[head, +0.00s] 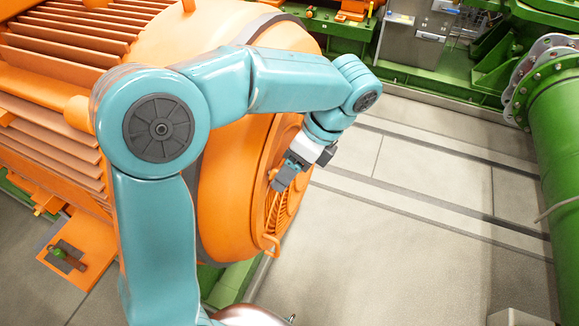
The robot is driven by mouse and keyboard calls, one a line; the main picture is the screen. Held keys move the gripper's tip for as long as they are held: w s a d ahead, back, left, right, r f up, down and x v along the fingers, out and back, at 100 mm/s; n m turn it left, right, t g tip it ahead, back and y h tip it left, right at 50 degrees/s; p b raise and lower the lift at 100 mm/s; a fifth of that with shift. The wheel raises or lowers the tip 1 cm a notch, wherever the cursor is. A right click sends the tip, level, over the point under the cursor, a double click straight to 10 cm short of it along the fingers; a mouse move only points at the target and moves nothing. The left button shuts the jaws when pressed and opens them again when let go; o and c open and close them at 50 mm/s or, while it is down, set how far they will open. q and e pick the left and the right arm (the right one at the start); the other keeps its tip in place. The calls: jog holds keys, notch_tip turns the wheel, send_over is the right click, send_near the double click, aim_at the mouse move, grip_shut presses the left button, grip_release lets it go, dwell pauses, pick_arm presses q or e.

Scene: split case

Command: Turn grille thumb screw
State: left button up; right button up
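The orange grille (284,212) is on the end of a large orange motor, near the middle of the head view. It has curved slats and a handle-like loop (270,245) at its lower edge. My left arm reaches across the motor, and my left gripper (284,181) points down at the grille's face, at or very close to it. Its fingers are small and dark, and I cannot tell whether they are open or shut, or touching the grille. I cannot make out the thumb screw; it is too small or hidden by the gripper. My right gripper is not in view.
The finned orange motor housing (60,45) fills the left. A green flanged pipe (556,150) stands at the right, and green machinery with a grey box (415,35) is at the back. The grey floor (400,240) right of the grille is clear.

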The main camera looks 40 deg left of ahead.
pick_arm(q)
jog(key=shift+s+a, duration=0.1)
jog(key=c, duration=0.5)
jog(key=shift+s+a+r, duration=0.15)
jog(key=shift+s+r, duration=0.15)
jog(key=shift+s, duration=0.4)
jog(key=c, duration=0.5)
jog(key=shift+w+f, duration=0.15)
jog(key=shift+w, duration=0.2)
jog(key=shift+s, duration=0.1)
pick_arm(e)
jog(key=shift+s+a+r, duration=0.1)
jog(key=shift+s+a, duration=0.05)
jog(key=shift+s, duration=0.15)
